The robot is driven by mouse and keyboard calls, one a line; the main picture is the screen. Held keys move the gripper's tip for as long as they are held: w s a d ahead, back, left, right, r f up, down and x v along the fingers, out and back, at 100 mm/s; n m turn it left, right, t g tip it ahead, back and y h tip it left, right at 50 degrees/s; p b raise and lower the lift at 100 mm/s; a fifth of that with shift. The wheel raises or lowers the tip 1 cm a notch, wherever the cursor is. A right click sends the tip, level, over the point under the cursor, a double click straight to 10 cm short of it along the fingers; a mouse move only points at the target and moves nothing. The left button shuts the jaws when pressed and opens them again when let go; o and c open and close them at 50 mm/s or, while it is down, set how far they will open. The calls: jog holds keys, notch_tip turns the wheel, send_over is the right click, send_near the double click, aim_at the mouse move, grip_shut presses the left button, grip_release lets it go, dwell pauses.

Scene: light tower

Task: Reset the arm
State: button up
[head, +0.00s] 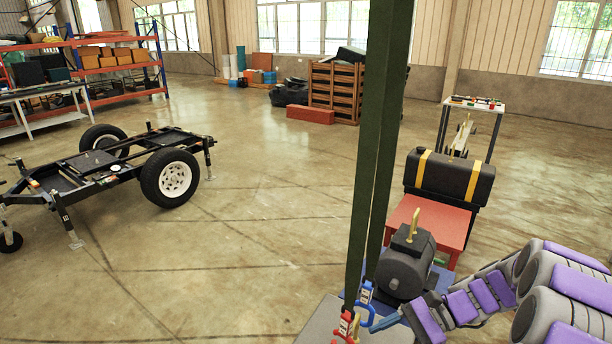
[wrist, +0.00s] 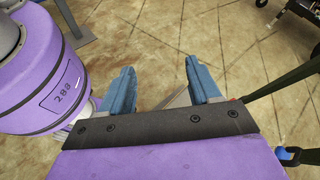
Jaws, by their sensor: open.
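My gripper (wrist: 160,72) is open in the wrist view. Its two blue fingers stand apart, and only floor and a thin grey edge show between them. In the head view my purple and grey arm reaches in from the lower right. Its gripper end is low in the picture, beside the hanging hooks and in front of the dark motor (head: 405,265); its fingers are partly hidden there. I cannot tell whether it touches anything.
Two green straps (head: 372,150) hang close by, ending in a red-tagged hook (head: 346,325) and a blue-tagged hook (head: 365,293). A wheeled trailer frame (head: 110,165) stands left. The middle floor is clear.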

jog(key=s+a+r+n+g+h, duration=0.1)
jog(key=s+a+r+n+h, duration=0.15)
jog(key=s, duration=0.35)
jog(key=s+a+r+n+h, duration=0.2)
jog(key=s+n+h, duration=0.15)
jog(key=s, duration=0.35)
jog(key=s+a+r+n+g+h, duration=0.1)
jog(key=s+a+r+n+h, duration=0.15)
jog(key=s, duration=0.35)
jog(key=s+d+n+t+h, duration=0.2)
jog(key=s+d+n+h, duration=0.1)
jog(key=s, duration=0.3)
jog(key=shift+s+d+f+n+t+h, duration=0.25)
jog(key=shift+s+f+n+t+h, duration=0.15)
jog(key=shift+h, duration=0.25)
